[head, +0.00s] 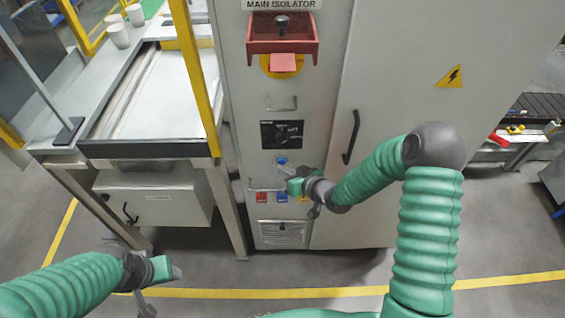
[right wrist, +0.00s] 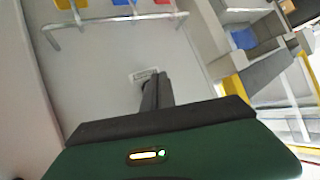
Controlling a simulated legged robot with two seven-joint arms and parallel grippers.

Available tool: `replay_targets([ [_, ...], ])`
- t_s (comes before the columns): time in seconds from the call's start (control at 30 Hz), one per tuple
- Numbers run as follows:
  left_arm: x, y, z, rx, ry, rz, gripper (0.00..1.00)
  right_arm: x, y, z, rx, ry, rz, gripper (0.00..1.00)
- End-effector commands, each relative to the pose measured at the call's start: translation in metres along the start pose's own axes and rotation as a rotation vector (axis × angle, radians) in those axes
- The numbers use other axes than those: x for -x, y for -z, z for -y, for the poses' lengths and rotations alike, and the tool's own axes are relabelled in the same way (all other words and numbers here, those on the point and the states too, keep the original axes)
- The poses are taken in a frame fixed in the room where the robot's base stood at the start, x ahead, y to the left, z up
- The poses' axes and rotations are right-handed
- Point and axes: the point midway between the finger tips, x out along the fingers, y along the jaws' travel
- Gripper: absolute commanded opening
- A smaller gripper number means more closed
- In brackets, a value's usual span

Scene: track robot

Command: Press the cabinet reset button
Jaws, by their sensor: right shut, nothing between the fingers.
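The grey cabinet (head: 230,90) stands in the middle of the head view. A round blue button (head: 281,161) sits on its narrow left panel, below a black switch plate (head: 282,134). My right gripper (head: 284,169) is shut and empty, its fingertips just below the blue button; I cannot tell whether they touch it. In the right wrist view the shut fingers (right wrist: 157,82) point at the panel beside a small white label (right wrist: 144,75), and no button shows there. My left gripper (head: 163,287) is low at the left, away from the cabinet; its jaw opening is unclear.
A guard bar (head: 265,184) crosses the panel above red (head: 261,197) and blue (head: 282,197) tags. A red isolator bracket (head: 282,45) juts out above. A door handle (head: 351,137) is to the right. A workbench (head: 150,150) stands at the left.

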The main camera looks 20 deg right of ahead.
Motion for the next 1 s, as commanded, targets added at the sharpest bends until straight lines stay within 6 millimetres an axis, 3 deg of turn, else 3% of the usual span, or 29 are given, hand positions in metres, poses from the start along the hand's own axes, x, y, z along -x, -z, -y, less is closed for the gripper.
replay_targets([
  [1.0,0.0016,0.0004,0.0000,0.000,0.000,0.000,0.56,-0.0045,0.0053,-0.0031,0.000,0.000,0.001,0.00],
])
